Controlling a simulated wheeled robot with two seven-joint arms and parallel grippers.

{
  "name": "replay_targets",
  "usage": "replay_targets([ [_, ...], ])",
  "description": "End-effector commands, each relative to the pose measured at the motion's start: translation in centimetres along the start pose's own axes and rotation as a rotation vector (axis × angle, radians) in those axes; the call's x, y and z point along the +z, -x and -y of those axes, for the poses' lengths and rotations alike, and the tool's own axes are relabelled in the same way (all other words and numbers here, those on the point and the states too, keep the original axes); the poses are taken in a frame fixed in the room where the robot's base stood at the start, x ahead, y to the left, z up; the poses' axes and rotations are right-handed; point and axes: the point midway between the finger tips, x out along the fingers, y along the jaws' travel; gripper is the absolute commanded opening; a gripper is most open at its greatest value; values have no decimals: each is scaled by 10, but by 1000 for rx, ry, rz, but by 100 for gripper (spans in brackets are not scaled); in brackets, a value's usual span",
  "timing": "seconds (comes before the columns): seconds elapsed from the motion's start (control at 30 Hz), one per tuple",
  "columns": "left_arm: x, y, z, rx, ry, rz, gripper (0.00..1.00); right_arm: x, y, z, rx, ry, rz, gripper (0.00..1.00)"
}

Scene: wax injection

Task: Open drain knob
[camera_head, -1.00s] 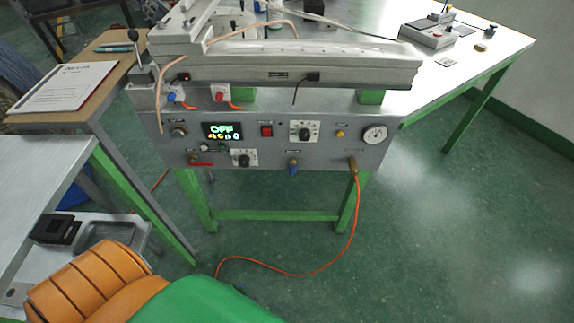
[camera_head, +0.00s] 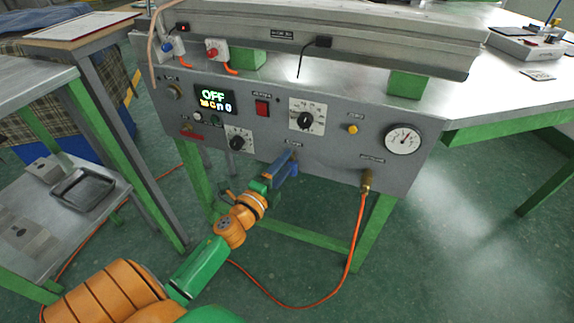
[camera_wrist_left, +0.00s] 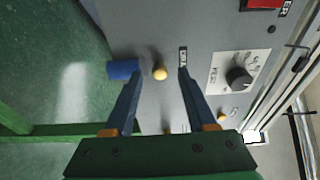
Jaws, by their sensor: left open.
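The drain knob, with a round brass end (camera_wrist_left: 160,73) and a blue handle (camera_wrist_left: 123,69), is on the grey panel beside a small label in the left wrist view. My left gripper (camera_wrist_left: 159,78) is open, its blue fingers spread on either side of the brass end. The blue handle reaches out past the left fingertip; whether they touch I cannot tell. In the head view my left gripper (camera_head: 283,170) is at the panel's lower middle, and its blue fingers mostly hide the knob. My right gripper is in neither view.
An orange hose (camera_head: 357,235) hangs from a brass fitting right of the gripper. Green legs stand below.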

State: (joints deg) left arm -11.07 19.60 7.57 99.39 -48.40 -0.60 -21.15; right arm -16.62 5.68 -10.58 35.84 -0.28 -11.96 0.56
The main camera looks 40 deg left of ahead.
Motion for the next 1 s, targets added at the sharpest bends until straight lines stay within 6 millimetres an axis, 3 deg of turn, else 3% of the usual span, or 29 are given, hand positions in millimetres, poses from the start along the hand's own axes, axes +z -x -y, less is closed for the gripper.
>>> replay_targets([
  [0.1,0,-10,0,0,0,0,56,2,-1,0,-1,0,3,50],
  [0.33,0,-11,-1,2,1,1,56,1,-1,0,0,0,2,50],
  [0.53,0,-11,-1,2,2,1,2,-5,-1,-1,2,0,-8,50],
  [0.57,0,-11,-1,2,2,1,0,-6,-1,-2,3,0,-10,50],
  [1.0,0,-11,-2,-10,72,3,0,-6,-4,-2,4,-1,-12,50],
])
